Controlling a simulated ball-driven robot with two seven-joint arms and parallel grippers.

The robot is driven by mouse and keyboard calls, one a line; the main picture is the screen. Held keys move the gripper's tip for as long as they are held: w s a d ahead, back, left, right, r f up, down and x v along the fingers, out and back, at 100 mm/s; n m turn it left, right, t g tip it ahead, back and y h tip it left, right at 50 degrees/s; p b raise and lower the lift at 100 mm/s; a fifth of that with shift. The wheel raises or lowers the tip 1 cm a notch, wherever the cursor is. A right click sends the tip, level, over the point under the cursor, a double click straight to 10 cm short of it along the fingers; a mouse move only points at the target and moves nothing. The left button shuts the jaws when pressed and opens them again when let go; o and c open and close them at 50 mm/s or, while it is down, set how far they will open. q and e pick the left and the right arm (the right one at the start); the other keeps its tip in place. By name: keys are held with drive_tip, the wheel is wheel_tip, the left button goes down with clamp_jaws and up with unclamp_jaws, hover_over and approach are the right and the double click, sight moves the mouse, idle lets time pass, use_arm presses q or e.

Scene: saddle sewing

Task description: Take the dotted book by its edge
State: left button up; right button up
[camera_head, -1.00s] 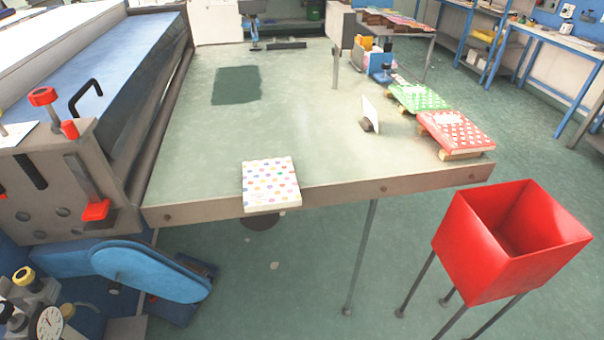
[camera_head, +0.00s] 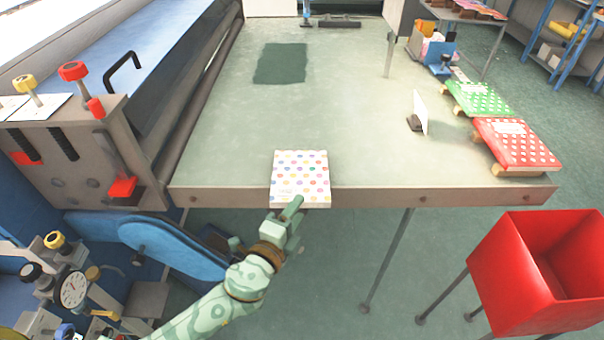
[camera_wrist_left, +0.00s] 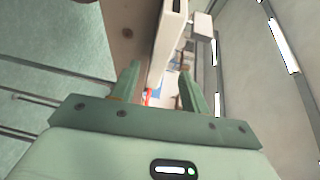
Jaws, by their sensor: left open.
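The dotted book (camera_head: 300,172), white with coloured dots, lies flat on the table at its front edge, its near side sticking out a little over the edge. My left gripper (camera_head: 294,212) is at the book's near edge, its arm coming up from below. In the left wrist view the open fingers (camera_wrist_left: 160,82) point at the book (camera_wrist_left: 169,38), whose pale edge shows in the gap between them. I cannot tell whether the fingers touch it. My right gripper is out of view.
The table (camera_head: 350,120) is mostly clear behind the book. A red dotted book (camera_head: 515,143) and a green one (camera_head: 478,98) lie at its right side, near a small upright white card (camera_head: 420,112). A red bin (camera_head: 540,270) stands at front right. Machinery (camera_head: 75,150) flanks the left.

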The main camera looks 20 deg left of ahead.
sight(307, 192)
use_arm(q)
drive_tip(key=x, duration=0.6)
drive_tip(key=shift+w+a+f, duration=0.15)
drive_tip(key=shift+w, duration=0.25)
clamp_jaws()
